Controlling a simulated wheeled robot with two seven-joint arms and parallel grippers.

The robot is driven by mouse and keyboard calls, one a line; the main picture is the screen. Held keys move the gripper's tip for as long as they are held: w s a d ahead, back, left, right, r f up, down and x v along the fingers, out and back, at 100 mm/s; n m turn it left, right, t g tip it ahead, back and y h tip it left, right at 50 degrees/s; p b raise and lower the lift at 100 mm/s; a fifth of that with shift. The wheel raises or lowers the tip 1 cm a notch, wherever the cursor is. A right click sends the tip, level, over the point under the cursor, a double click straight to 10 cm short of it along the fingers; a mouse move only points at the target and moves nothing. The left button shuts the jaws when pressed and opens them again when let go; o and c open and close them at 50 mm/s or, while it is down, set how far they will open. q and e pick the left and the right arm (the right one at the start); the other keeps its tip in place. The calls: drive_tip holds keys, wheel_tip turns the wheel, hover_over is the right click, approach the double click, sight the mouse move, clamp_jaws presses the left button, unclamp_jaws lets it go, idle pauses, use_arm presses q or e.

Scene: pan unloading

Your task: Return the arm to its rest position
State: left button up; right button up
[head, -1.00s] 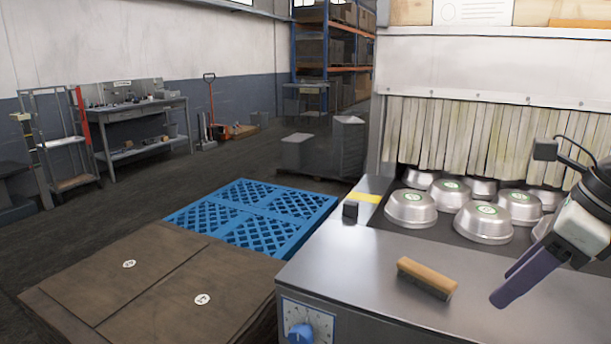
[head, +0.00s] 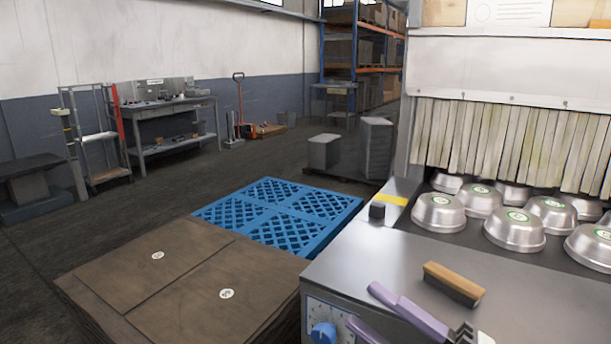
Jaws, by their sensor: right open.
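My right gripper (head: 362,307) shows at the bottom right of the head view. Its two lilac fingers are spread apart with nothing between them. They are by the front edge of the steel machine top (head: 390,255), near the blue dial (head: 323,333). A brush with a wooden back (head: 455,280) lies on the machine top just beyond the fingers, apart from them. Several upside-down metal pans (head: 438,212) with green labels sit on the machine in front of the strip curtain (head: 500,140). The rest of my right arm is mostly out of frame. My left gripper is not in view.
A brown board-topped stack (head: 175,280) stands left of the machine. A blue pallet (head: 280,212) lies behind it. A small black block (head: 377,210) and a yellow patch (head: 391,200) are at the machine's left edge. A workbench (head: 170,108) stands by the wall. Open floor lies on the left.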

drive_tip(key=d+f+m+t+h, duration=0.5)
drive_tip(key=f+m+h, duration=0.4)
drive_tip(key=f+m, duration=0.4)
drive_tip(key=s+d+f+m+g+h, duration=0.1)
drive_tip(key=s+f+m+g+h, duration=0.2)
drive_tip(key=s+f, duration=0.5)
drive_tip(key=s+f+m+g+h, duration=0.3)
drive_tip(key=s+f+m+g, duration=0.2)
drive_tip(key=f, duration=1.2)
drive_tip(key=s+m, duration=0.3)
drive_tip(key=s, duration=0.1)
drive_tip(key=shift+s+d+f+g+h, duration=0.25)
drive_tip(key=shift+d+g+h, duration=0.05)
drive_tip(key=shift+d, duration=0.1)
